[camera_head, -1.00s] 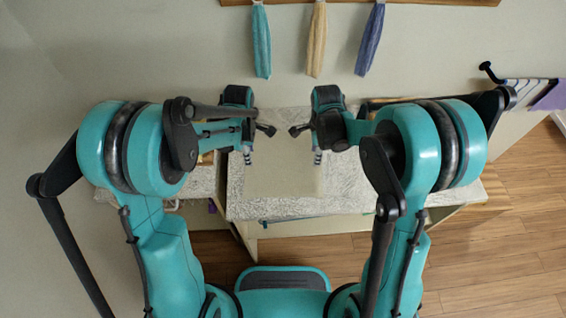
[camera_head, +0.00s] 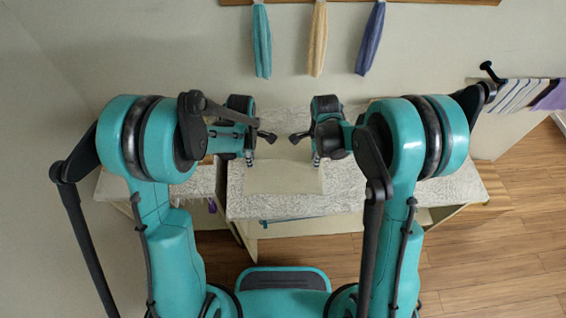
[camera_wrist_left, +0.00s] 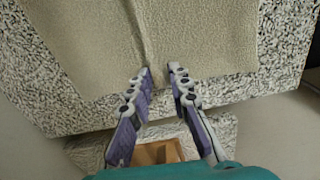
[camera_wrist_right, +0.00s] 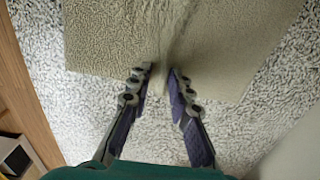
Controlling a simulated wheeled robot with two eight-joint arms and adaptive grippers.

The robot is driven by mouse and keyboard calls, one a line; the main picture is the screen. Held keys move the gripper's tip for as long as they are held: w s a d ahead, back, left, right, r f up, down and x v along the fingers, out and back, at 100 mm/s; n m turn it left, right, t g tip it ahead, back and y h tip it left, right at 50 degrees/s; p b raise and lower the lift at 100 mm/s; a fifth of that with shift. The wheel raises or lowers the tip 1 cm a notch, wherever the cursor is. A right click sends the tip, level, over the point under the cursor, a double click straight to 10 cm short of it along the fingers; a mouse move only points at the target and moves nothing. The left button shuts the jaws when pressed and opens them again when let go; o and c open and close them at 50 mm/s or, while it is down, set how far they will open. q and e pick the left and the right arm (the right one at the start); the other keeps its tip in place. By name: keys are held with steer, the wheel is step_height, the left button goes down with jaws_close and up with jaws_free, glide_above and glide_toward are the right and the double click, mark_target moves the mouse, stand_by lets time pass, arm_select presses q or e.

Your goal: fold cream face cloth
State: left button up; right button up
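The cream face cloth (camera_head: 284,178) lies on the patterned white tabletop as a flat rectangle with a straight near edge. My left gripper (camera_head: 250,161) is at its far left corner area, and my right gripper (camera_head: 317,161) at its far right. In the left wrist view the fingertips (camera_wrist_left: 160,69) stand apart at the edge of the cloth (camera_wrist_left: 200,45), with a raised crease running from between them. In the right wrist view the fingertips (camera_wrist_right: 160,69) are also apart at the cloth's edge (camera_wrist_right: 220,50), with a similar crease. Contact at the tips is unclear.
The table (camera_head: 350,195) has free surface right of the cloth. A lower patterned surface (camera_head: 200,182) adjoins at left. Teal (camera_head: 262,42), cream (camera_head: 317,40) and blue (camera_head: 371,40) towels hang on the wall. A rack with striped and purple cloths (camera_head: 520,93) is at right.

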arm_select(q)
steer(key=shift+f, duration=0.1)
jaws_close()
arm_select(e)
steer(key=shift+f, duration=0.15)
jaws_close()
